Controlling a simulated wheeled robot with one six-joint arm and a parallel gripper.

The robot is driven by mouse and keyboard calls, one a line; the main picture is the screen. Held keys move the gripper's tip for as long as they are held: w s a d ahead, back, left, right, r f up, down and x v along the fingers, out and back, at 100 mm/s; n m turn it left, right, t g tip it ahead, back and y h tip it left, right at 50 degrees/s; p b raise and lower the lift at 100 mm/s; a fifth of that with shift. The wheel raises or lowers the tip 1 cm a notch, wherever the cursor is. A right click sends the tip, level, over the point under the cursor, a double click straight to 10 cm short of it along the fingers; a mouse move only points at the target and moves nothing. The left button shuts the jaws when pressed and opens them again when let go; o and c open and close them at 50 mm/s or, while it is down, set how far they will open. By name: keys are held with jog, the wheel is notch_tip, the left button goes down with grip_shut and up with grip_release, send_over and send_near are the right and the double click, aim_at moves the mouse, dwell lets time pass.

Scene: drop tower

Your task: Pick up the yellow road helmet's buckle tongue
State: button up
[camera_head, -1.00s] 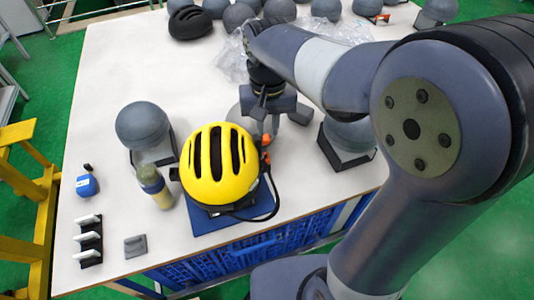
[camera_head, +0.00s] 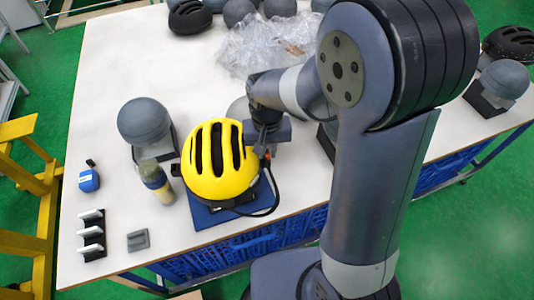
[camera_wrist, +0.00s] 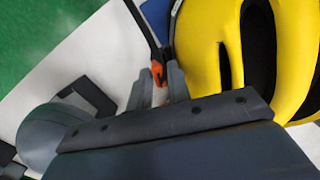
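The yellow road helmet (camera_head: 236,170) sits on a blue base (camera_head: 203,217) near the table's front edge. It fills the right side of the wrist view (camera_wrist: 203,50). Its orange buckle tongue (camera_wrist: 158,70) hangs on a black strap (camera_wrist: 141,28) beside the helmet. In the head view a little orange (camera_head: 267,156) shows at the helmet's right side, under my wrist. My gripper (camera_wrist: 158,82) is open, with its two fingers apart and the tongue at the gap between their tips. I cannot tell whether either finger touches it. The head view mostly hides the fingertips.
A grey dome (camera_head: 144,119) on a stand and a yellow-grey bottle (camera_head: 156,179) stand left of the helmet. A blue item (camera_head: 89,180), a black rack (camera_head: 92,237) and a grey block (camera_head: 138,240) lie further left. Clear plastic wrap (camera_head: 262,48) lies at the back.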

grip_shut()
